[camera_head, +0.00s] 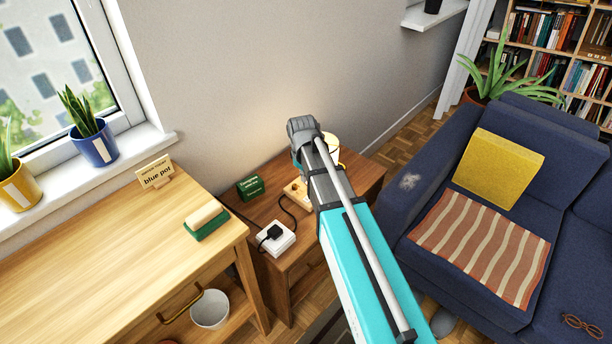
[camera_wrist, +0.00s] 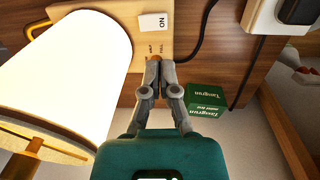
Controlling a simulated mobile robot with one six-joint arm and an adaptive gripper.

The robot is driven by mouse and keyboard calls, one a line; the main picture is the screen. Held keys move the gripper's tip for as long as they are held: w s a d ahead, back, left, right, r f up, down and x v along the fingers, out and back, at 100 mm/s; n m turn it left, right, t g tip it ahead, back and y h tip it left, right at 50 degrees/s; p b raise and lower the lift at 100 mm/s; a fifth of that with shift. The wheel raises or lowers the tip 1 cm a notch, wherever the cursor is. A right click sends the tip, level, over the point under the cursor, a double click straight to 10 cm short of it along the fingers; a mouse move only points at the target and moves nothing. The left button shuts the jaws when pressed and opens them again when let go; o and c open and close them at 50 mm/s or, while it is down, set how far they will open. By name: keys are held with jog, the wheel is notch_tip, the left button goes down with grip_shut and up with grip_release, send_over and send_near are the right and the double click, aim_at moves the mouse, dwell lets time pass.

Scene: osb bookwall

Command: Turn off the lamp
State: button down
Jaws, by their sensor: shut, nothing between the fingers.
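The lamp's lit white shade (camera_wrist: 70,65) fills the left of the wrist view. In the head view the lamp (camera_head: 332,146) is mostly hidden behind my arm. A light wooden switch board (camera_wrist: 138,45) lies beside the shade and carries a white rocker (camera_wrist: 153,22) marked "ON", printed upside down in this view. The board (camera_head: 296,191) also shows beside my arm in the head view. My gripper (camera_wrist: 156,62) is shut and empty. Its tips are at the board's edge in the picture, below the rocker, over small print; I cannot tell whether they touch.
A white socket block (camera_head: 278,237) with a black plug and cord sits at the side table's (camera_head: 310,245) front. A desk (camera_head: 120,240) stands left, a blue sofa (camera_head: 430,165) right.

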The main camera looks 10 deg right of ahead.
jog(key=shift+s+a+r+p, duration=0.1)
jog(key=shift+a+r+p, duration=0.05)
jog(key=shift+r+p, duration=1.05)
jog(key=shift+s+a+r+p, duration=0.1)
jog(key=shift+r+p, duration=0.9)
jog(key=shift+r, duration=0.35)
jog(key=shift+d+f, duration=0.1)
jog(key=shift+d, duration=0.05)
